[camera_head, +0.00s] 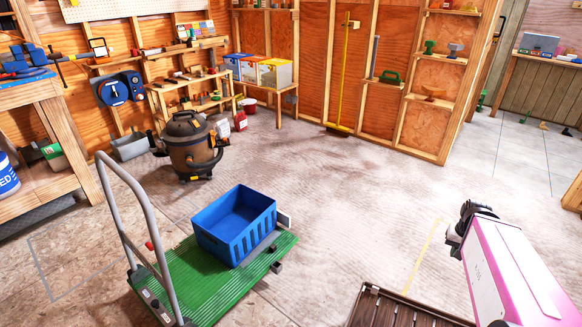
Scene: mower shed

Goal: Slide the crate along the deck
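The blue crate (236,238) is open-topped, looks empty and sits upright on the green ribbed deck (190,282) of a platform cart. It stands towards the deck's far right end, with bare deck in front and to the left of it. A grey tubular handle (110,200) rises at the deck's left end. My arm reaches in from the lower right, with my dark gripper (461,226) at its end. The gripper is well to the right of the crate, apart from it and the cart. Its fingers are too small and dark to make out.
A small pale upright plate (285,219) stands at the deck's far right edge, beside the crate. A shop vacuum (190,150) stands behind the cart. A dark slatted wooden thing (400,308) is at the bottom. Concrete floor (350,200) between cart and gripper is clear.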

